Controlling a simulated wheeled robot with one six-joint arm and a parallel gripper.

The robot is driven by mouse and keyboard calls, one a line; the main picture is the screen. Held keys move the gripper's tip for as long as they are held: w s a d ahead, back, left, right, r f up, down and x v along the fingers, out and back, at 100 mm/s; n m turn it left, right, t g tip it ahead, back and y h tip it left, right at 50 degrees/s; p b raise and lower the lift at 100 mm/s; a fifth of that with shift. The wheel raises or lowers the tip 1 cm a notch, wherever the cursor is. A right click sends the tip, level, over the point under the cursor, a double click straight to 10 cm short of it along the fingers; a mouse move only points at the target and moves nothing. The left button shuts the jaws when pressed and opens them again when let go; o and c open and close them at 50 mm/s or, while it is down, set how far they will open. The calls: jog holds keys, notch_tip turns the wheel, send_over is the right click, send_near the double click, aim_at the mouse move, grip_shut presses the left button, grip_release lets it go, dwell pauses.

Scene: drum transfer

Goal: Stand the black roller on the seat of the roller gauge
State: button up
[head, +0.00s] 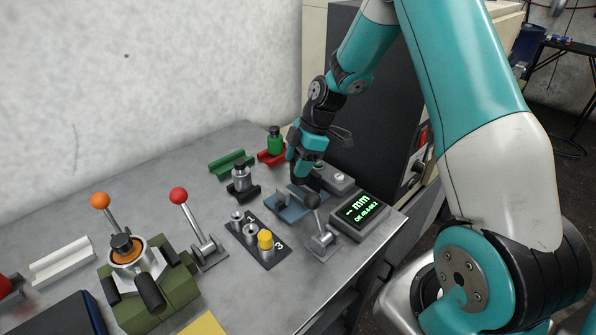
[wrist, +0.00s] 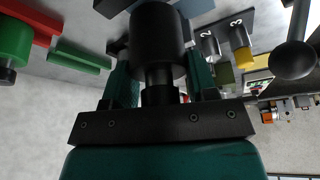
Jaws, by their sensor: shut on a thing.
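My gripper (head: 304,172) is low over the back right of the table, above a blue-grey block (head: 284,208). In the wrist view it is shut on the black roller (wrist: 157,40), with the narrower neck between the fingers and the wide body pointing away. The roller is hard to make out in the head view, where it merges with the dark gripper. The roller gauge has a grey display box (head: 366,212) with green digits, right of my gripper. A grey block with a pale round top (head: 338,177) stands behind the display.
A black-knobbed lever (head: 320,238) stands just in front of my gripper. A numbered dark plate (head: 268,255) holds a yellow-capped roller. A red-knobbed lever (head: 180,198) stands farther left.

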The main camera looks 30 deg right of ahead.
jog(key=shift+f, duration=1.85)
jog(key=shift+f, duration=0.1)
jog(key=o, duration=1.1)
jog(key=shift+o, duration=0.2)
jog(key=a+b+v, duration=0.1)
jog(key=b+v, duration=0.1)
jog(key=v, duration=1)
jog(key=s+a+r+m, duration=0.3)
jog(key=s+a+r, duration=0.2)
jog(key=s+a, duration=0.45)
jog(key=s+a+r+m, duration=0.3)
jog(key=s+a+r, duration=0.2)
jog(key=s+a, duration=0.4)
jog(key=s+a+m, duration=0.2)
jog(key=s+a, duration=0.1)
jog(key=s, duration=0.4)
jog(key=shift+s+f+m+g, duration=0.25)
jog(key=shift+s+m+g, duration=0.15)
